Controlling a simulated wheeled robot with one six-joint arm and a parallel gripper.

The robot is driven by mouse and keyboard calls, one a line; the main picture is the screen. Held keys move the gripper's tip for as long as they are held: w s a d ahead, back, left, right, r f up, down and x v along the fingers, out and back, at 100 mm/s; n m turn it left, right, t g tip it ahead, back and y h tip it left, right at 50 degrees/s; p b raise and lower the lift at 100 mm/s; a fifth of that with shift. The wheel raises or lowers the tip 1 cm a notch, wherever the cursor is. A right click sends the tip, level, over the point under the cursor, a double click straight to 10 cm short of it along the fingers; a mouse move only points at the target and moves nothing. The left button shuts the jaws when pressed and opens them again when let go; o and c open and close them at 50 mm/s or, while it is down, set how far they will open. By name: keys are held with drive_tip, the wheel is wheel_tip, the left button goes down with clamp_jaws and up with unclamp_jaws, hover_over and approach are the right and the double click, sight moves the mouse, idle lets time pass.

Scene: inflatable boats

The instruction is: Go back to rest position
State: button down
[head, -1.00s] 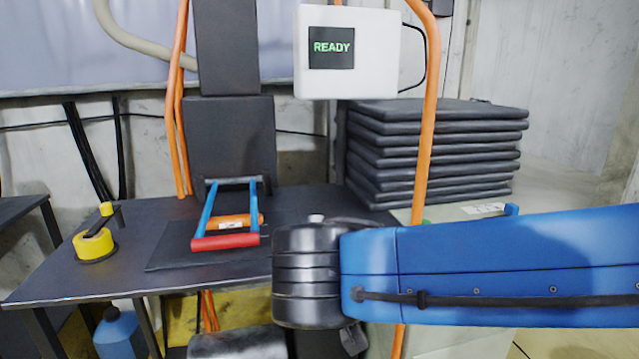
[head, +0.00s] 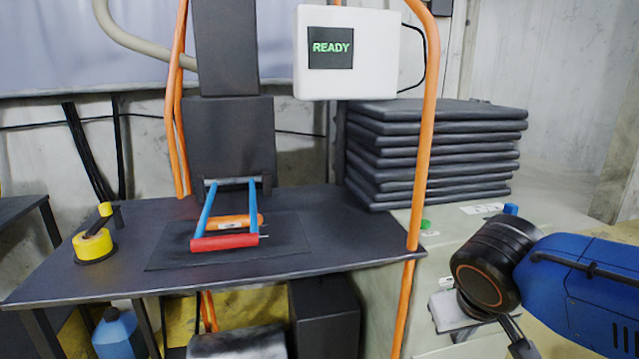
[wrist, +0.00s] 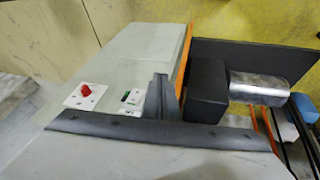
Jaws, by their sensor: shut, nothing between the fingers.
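My gripper (wrist: 160,98) shows in the wrist view as dark fingers standing together on a dark bar, shut and empty. It is over the pale green cabinet (wrist: 128,52) and touches nothing that I can see. In the head view my blue arm with its black joint is at the lower right, in front of the cabinet (head: 372,312) and clear of the table. The fingertips are hard to make out there.
The black table (head: 130,262) holds a blue-handled frame with a red bar (head: 224,242), an orange cylinder (head: 240,220) and a yellow tool (head: 93,246). Black mats (head: 435,150) are stacked behind. An orange pole (head: 424,150) rises beside my arm. A READY box (head: 375,55) hangs above.

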drive_tip(key=s+d+f+y, duration=0.2)
drive_tip(key=s+d+f, duration=0.1)
drive_tip(key=s+d, duration=0.1)
drive_tip(key=shift+s+f+m, duration=0.3)
drive_tip(key=shift+s+m, duration=0.1)
drive_tip(key=shift+s, duration=0.25)
